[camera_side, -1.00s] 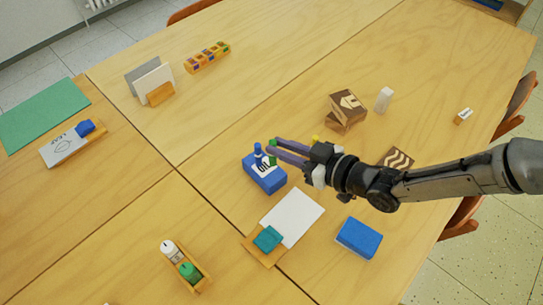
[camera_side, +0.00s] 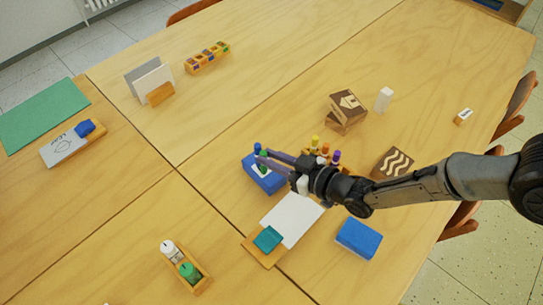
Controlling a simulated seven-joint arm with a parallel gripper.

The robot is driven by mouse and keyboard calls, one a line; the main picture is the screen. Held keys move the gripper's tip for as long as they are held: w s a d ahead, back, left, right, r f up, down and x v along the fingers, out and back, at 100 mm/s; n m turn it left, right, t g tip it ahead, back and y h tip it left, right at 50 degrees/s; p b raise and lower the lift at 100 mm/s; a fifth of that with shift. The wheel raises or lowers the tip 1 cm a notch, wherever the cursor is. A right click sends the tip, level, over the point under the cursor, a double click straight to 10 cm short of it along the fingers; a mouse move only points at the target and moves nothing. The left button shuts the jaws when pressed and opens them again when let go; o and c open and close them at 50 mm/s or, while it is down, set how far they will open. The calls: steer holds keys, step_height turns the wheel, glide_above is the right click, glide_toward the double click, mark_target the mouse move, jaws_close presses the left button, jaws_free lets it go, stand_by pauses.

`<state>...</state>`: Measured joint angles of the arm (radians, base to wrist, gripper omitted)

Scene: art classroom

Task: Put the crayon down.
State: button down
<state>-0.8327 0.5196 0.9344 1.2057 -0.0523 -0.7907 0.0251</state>
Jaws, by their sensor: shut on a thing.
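My gripper (camera_side: 262,158) has its two fingers pointing left and shut on a green crayon (camera_side: 263,154). The crayon is roughly upright over the blue box (camera_side: 272,182). A blue crayon (camera_side: 257,148) stands at that box, just beyond the green one. The fingers hide part of the box top, and I cannot tell whether the green crayon's lower end touches it. Yellow (camera_side: 315,141), orange (camera_side: 325,149) and purple (camera_side: 337,156) crayons stand upright behind my gripper, in a wooden holder that the arm partly hides.
A white sheet (camera_side: 291,218) with a teal block (camera_side: 267,239) lies in front of my gripper. A blue block (camera_side: 359,238) is to the right. Brown stamped blocks (camera_side: 347,106) and a wavy-patterned block (camera_side: 392,163) lie behind the arm.

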steer(key=c, duration=0.8)
jaws_free()
steer(key=shift+f, duration=0.1)
steer(key=shift+r, duration=0.2)
steer(key=v, duration=1.2)
